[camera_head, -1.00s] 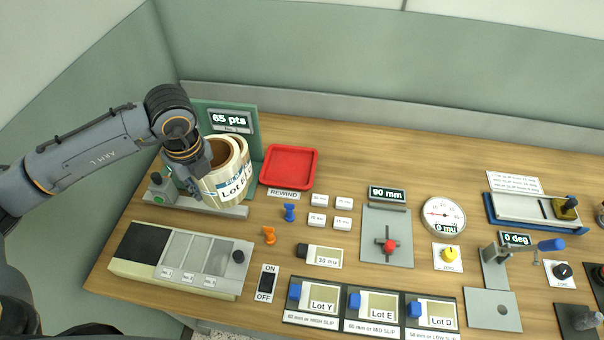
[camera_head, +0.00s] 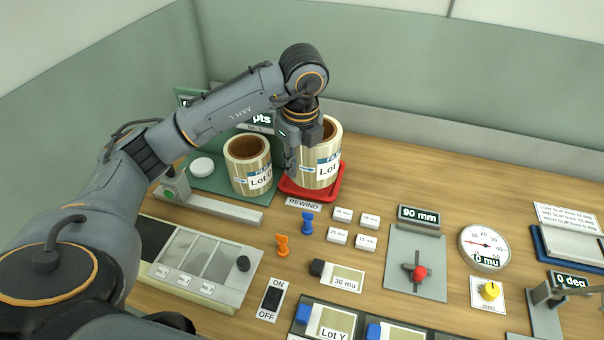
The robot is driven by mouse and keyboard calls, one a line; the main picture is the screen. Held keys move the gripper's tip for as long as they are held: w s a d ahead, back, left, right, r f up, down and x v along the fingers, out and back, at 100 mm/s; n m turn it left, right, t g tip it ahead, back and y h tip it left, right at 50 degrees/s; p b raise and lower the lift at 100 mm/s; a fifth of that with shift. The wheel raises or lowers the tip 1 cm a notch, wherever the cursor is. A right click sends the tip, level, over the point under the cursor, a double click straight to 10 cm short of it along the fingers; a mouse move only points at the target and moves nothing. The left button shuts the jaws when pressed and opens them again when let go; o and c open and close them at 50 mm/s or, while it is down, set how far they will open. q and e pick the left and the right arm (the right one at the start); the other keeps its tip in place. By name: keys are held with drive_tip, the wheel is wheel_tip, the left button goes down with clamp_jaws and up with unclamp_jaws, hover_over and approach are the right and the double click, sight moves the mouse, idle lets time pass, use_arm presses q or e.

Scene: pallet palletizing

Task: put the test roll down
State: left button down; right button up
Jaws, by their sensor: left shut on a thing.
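A cream label roll with a "Lot" label (camera_head: 320,172) is at the red tray marked REWIND (camera_head: 292,192), upright. My left gripper (camera_head: 302,148) is shut on the left wall of this roll and hides part of it and its label. The roll's base is within the tray's outline; I cannot tell whether it touches the tray floor. A second upright roll (camera_head: 248,168), also labelled "Lot", stands on the green stand (camera_head: 208,182) left of the tray. My right gripper is not in view.
A points display (camera_head: 262,120) on the green stand is partly hidden by my arm. Blue (camera_head: 307,222) and orange (camera_head: 282,244) pegs, several small white blocks (camera_head: 337,237) and a 90 mm fixture (camera_head: 418,265) stand in front and to the right.

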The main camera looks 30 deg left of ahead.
use_arm(q)
drive_tip(key=w+a+f, duration=0.1)
drive_tip(key=f, duration=0.1)
drive_tip(key=w+a+f, duration=0.1)
drive_tip(key=w, duration=0.1)
drive_tip(key=w+a+f+p, duration=0.1)
drive_tip(key=w+f, duration=0.1)
drive_tip(key=shift+w+f, duration=0.2)
drive_tip(key=shift+f, duration=0.15)
drive_tip(key=shift+w+a+f, duration=0.2)
drive_tip(key=shift+w+f, duration=0.15)
drive_tip(key=shift+f, duration=0.2)
wheel_tip(320, 180, down, 2)
drive_tip(key=shift+f+p, duration=0.1)
drive_tip(key=shift+p, duration=0.75)
drive_tip(key=shift+f, duration=0.4)
drive_tip(key=shift+f, duration=0.1)
drive_tip(key=c, duration=1.3)
unclamp_jaws()
drive_tip(key=shift+c, duration=0.2)
